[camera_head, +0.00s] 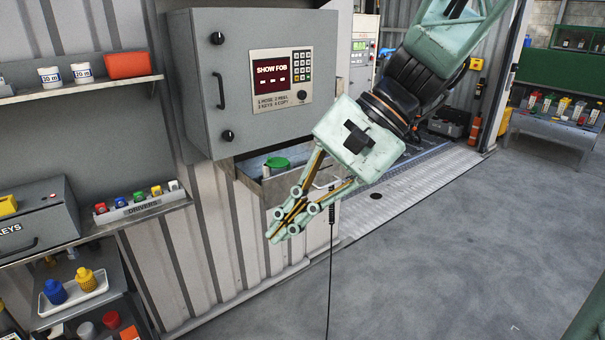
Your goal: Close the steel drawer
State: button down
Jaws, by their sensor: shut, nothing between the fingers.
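The steel drawer (250,178) sits under the grey wall cabinet (205,115) and stands pulled out. A green round object (278,163) lies inside it. My gripper (277,237) hangs in front of the drawer in the camera view, with its fingers pointing down and to the left. Its fingers are together with nothing between them. My wrist and fingers hide part of the drawer's front and its right end. I cannot tell whether the fingers touch the drawer front.
A thin black cable (330,275) hangs just right of my fingers. Left are shelves with a DRIVERS rack (140,207), a KEYS box (38,225) and a white tray (75,293) of bottles. The grey floor (440,250) at right is open.

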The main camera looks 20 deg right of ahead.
jog(key=w+d+f+m+t+y+b, duration=0.15)
jog(key=w+d+m+t, duration=0.35)
jog(key=w+d, duration=0.55)
jog(key=w+d+f+m+t+y+b, duration=0.1)
jog(key=w+d+f+m+t+y, duration=0.15)
jog(key=w+d+m, duration=0.75)
jog(key=w+d+f+m+t+h, duration=0.2)
jog(key=w+d+f, duration=0.1)
jog(key=d, duration=0.6)
jog(key=w+d+f+m+t+h, duration=0.2)
jog(key=d+f, duration=0.4)
jog(key=d, duration=0.3)
jog(key=w+d+f+m+t+h+b, duration=0.1)
jog(key=w+d+f+m+t+h, duration=0.1)
jog(key=d, duration=0.7)
notch_tip(320, 180, down, 2)
jog(key=shift+w+d+f+m+t+h, duration=0.2)
jog(key=shift+w+m+t+h, duration=0.35)
jog(key=shift+w+t, duration=0.7)
jog(key=shift+w+a, duration=0.1)
jog(key=b+x, duration=0.2)
jog(key=x, duration=1.1)
jog(key=shift+w, duration=0.35)
